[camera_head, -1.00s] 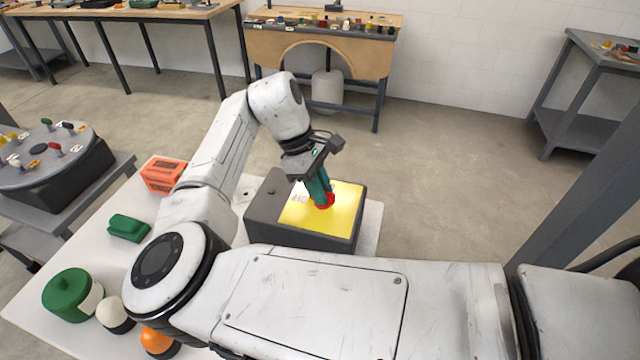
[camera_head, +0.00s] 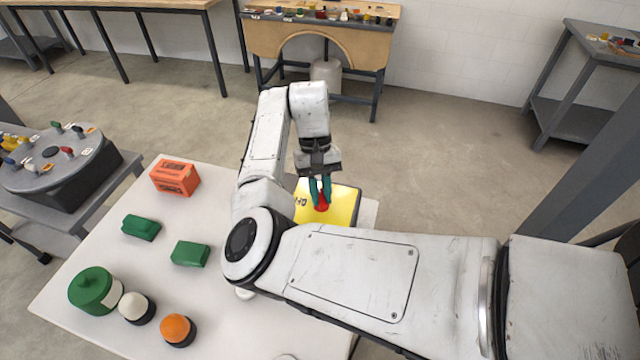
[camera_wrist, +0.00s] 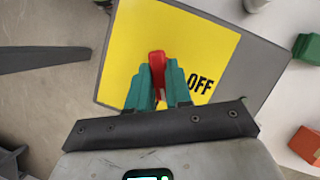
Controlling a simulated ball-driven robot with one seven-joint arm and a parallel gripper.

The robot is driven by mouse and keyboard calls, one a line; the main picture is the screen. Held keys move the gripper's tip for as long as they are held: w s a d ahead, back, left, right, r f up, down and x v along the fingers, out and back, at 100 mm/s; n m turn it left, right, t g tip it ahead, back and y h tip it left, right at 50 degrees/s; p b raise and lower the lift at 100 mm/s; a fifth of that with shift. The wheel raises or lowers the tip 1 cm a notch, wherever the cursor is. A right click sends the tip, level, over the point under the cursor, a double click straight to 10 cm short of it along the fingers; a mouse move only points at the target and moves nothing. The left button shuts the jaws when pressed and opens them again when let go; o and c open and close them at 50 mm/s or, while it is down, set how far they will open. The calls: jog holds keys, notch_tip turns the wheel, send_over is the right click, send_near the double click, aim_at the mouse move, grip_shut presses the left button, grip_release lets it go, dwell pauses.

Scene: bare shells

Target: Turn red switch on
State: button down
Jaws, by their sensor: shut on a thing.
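The red switch (camera_head: 321,203) stands up from a yellow plate (camera_head: 344,205) on a grey box. In the wrist view the switch (camera_wrist: 157,66) shows as a red lever between the fingertips, and the plate (camera_wrist: 190,40) bears the word OFF at the right of the lever. My gripper (camera_head: 320,190) has teal fingers and reaches down onto the switch. In the wrist view my gripper (camera_wrist: 157,85) is shut on the lever, with a finger on each side. The lower part of the lever is hidden by the fingers. Any ON label is not visible.
On the white table (camera_head: 215,310) are an orange box (camera_head: 175,177), green blocks (camera_head: 190,253), a green round container (camera_head: 92,290), a white knob (camera_head: 136,307) and an orange knob (camera_head: 177,329). A round panel with levers (camera_head: 60,160) stands at the left.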

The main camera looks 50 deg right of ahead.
jog(key=m+p, duration=0.1)
jog(key=m+t+y, duration=0.1)
jog(key=m, duration=0.1)
jog(key=shift+s+f+m+p, duration=0.1)
jog(key=shift+s+m+p, duration=0.1)
jog(key=shift+m+p, duration=0.15)
jog(key=shift+f+m+t, duration=0.1)
jog(key=shift+m+t, duration=0.5)
jog(key=shift+m, duration=0.85)
jog(key=c, duration=1)
grip_release()
jog(key=shift+c, duration=0.2)
jog(key=shift+w+p, duration=0.1)
jog(key=shift+p, duration=0.2)
